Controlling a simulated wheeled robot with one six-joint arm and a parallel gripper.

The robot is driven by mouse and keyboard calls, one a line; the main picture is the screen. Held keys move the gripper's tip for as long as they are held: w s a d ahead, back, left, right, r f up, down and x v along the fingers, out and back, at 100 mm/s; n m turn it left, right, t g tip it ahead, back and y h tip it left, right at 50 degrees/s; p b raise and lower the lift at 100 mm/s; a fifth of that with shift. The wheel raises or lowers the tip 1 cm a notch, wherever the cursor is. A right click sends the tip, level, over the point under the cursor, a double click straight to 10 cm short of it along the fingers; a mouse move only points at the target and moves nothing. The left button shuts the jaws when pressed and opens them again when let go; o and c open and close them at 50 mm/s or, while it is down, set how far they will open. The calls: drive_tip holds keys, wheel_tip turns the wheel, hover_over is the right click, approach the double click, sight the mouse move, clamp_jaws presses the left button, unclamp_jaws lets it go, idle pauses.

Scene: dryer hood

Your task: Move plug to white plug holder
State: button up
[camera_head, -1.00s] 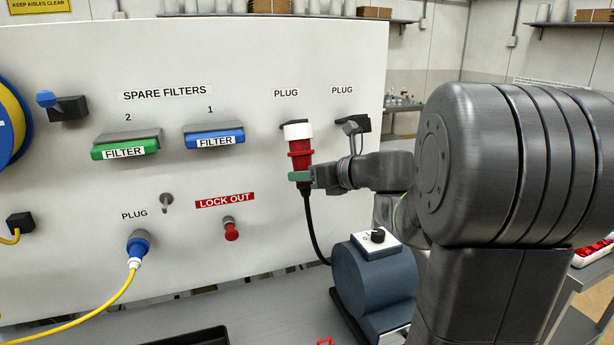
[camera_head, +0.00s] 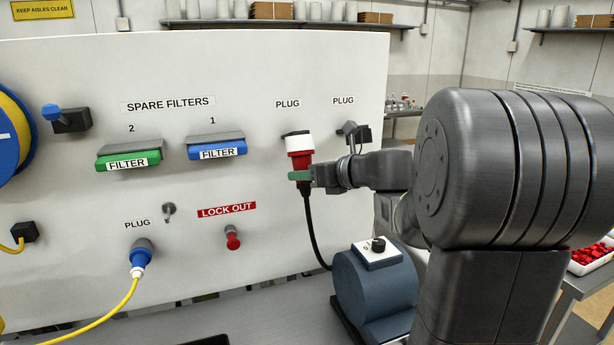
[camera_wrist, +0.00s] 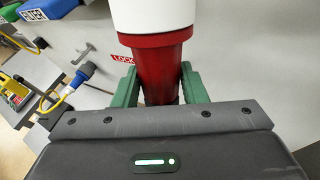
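The red plug (camera_head: 300,162) is upright under the white plug holder (camera_head: 297,142), below the left upper PLUG label. Its red collar meets the white holder's lower rim, with no gap visible. The wrist view also shows the red plug (camera_wrist: 160,72) up against the white holder (camera_wrist: 152,14). My gripper (camera_head: 300,176) is shut on the plug, with green fingers on both sides of its lower body. A black cable hangs from the plug down to the blue-grey machine. How deep the plug sits inside the holder is hidden.
A grey plug holder (camera_head: 351,130) is on the panel just right, close to my wrist. The blue-grey machine (camera_head: 374,283) stands below my arm. The green filter (camera_head: 128,160), blue filter (camera_head: 217,150), lockout knob (camera_head: 232,240) and blue plug (camera_head: 140,262) are to the left.

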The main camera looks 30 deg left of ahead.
drive_tip(key=o, duration=0.4)
drive_tip(key=b+v, duration=0.3)
drive_tip(key=v, duration=1.1)
drive_tip(key=shift+a, duration=0.1)
drive_tip(key=p+x, duration=0.3)
drive_tip(key=x, duration=1)
drive_tip(key=shift+a+f, duration=0.1)
drive_tip(key=shift+a, duration=0.15)
drive_tip(key=shift+f, duration=0.3)
drive_tip(key=shift+r, duration=0.15)
